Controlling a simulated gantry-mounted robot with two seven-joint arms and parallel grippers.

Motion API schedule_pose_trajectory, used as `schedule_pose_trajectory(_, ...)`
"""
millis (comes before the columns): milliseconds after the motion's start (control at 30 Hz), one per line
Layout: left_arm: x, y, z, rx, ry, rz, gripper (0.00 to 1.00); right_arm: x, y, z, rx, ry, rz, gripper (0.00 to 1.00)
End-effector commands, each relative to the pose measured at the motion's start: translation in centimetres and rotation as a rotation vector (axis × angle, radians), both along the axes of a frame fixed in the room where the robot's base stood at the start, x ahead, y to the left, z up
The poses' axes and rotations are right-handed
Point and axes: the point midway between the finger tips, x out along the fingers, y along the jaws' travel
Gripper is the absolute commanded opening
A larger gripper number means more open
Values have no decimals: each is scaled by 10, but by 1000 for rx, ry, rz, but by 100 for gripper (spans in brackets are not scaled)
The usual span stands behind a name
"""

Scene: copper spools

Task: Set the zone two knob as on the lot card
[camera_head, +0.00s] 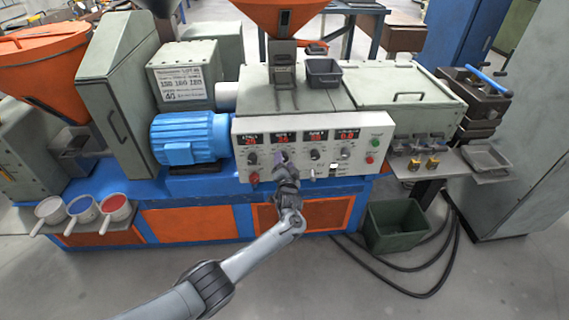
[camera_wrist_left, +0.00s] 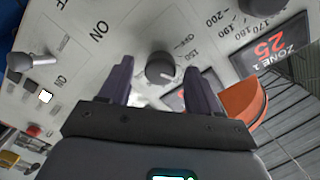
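The control panel (camera_head: 300,178) is a white plate on the front of the machine, with red displays above a row of dark knobs. In the left wrist view the zone two knob (camera_wrist_left: 161,68) is a round dark knob with a light pointer mark and scale numbers beside it. My left gripper (camera_head: 282,166) is at this knob, covering it in the head view. Its two fingers are apart, one on each side of the knob, with gaps visible. The lot card (camera_head: 181,84) is on the grey box above the blue motor; it appears to read 150 160 180.
The zone 1 display (camera_wrist_left: 268,48) reads 25. A green bin (camera_head: 395,222) and black cables are on the floor. Three scoops, one a red-filled scoop (camera_head: 114,203), stand at left.

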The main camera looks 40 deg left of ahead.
Motion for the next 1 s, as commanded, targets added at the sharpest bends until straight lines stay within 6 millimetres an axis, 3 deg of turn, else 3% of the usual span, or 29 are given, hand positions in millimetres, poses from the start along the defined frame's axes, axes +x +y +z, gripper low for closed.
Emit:
schedule_pose_trajectory(367, -6, -6, 2, -1, -1, 0, 62, 0, 2, 7, 8, 0, -5, 43)
schedule_pose_trajectory(700, -46, -42, 5, -3, 2, -2, 62, 0, 2, 35, 11, 0, -7, 43)
schedule_pose_trajectory(1000, -74, -68, 4, -1, -1, -1, 62, 0, 1, 47, 5, 0, -4, 43)
